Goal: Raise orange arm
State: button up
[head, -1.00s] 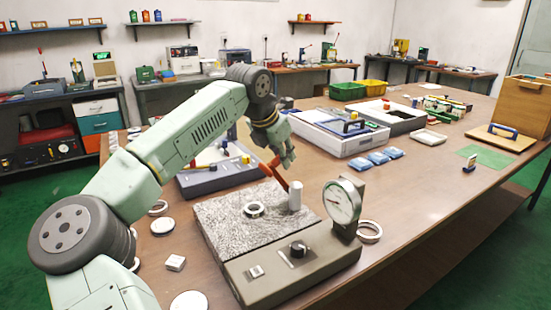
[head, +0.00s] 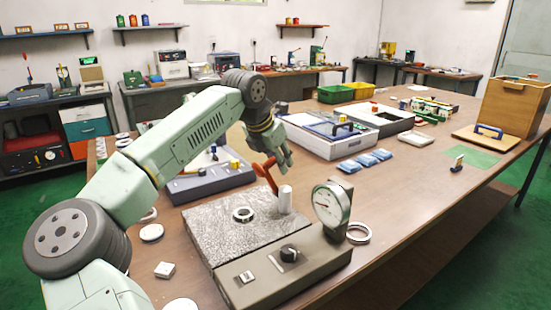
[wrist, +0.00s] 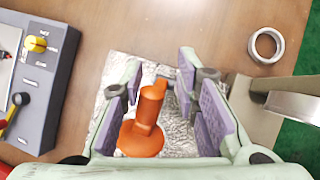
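The orange arm (head: 270,176) rises at a slant beside a light cylindrical post (head: 285,199) on the gauge stand. In the wrist view the orange arm (wrist: 150,112) stands between my gripper's two purple-padded fingers (wrist: 158,108). The fingers are apart, with gaps visible on both sides of it. In the head view my gripper (head: 280,158) is just above and behind the arm, fingers pointing down. A bearing ring (head: 243,214) lies on the stand's mottled grey plate (head: 215,238). A round dial gauge (head: 331,208) stands to the right.
A grey control box (head: 205,184) with a yellow knob stands behind the plate, left of the gripper. A loose ring (head: 358,233) lies right of the dial. Blue packets (head: 365,160) and a large white case (head: 325,135) are farther back.

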jog(key=shift+o, duration=1.2)
jog(key=shift+a, duration=0.15)
jog(key=shift+s+a+r, duration=0.15)
jog(key=shift+a+r, duration=0.1)
jog(key=shift+r, duration=0.25)
jog(key=v, duration=1.1)
jog(key=shift+o, duration=0.5)
jog(key=shift+s, duration=0.1)
